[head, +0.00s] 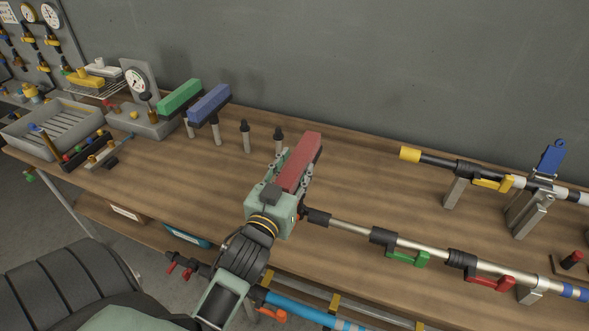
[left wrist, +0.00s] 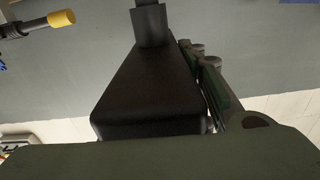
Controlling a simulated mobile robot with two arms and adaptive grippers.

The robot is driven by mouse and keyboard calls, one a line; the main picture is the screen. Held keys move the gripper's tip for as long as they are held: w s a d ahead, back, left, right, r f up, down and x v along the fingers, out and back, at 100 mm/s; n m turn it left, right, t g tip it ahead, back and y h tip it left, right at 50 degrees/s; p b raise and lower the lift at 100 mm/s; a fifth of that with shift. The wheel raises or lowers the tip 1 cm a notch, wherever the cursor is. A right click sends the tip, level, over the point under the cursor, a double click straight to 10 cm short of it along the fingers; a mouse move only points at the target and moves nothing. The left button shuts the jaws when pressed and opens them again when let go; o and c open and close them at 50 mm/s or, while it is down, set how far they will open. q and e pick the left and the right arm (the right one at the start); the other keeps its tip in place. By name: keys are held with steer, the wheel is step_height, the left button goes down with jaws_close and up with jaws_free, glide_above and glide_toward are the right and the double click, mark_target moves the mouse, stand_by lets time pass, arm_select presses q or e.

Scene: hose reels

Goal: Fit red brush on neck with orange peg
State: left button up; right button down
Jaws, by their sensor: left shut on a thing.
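The red brush (head: 301,160) is a long block with a red face and a dark side. My left gripper (head: 293,172) is shut on it and holds it over the middle of the bench. In the left wrist view, a large black body (left wrist: 140,90), apparently the brush, fills the middle with a dark stem (left wrist: 150,22) at its top. A gripper finger (left wrist: 212,88) shows to its right. My right gripper is out of view.
Green (head: 180,96) and blue (head: 209,104) brushes sit on posts at the left. A pole with green and red levers (head: 415,246) lies along the front right, its end close to my gripper. Bench space between is clear.

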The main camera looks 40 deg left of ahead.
arm_select(q)
steer(key=shift+f+b, duration=0.8)
steer(key=shift+f, duration=0.35)
steer(key=o, duration=1.5)
steer(key=shift+r, duration=0.1)
steer(key=shift+c, duration=0.2)
steer(key=shift+s, duration=0.1)
steer(key=v, duration=1.2)
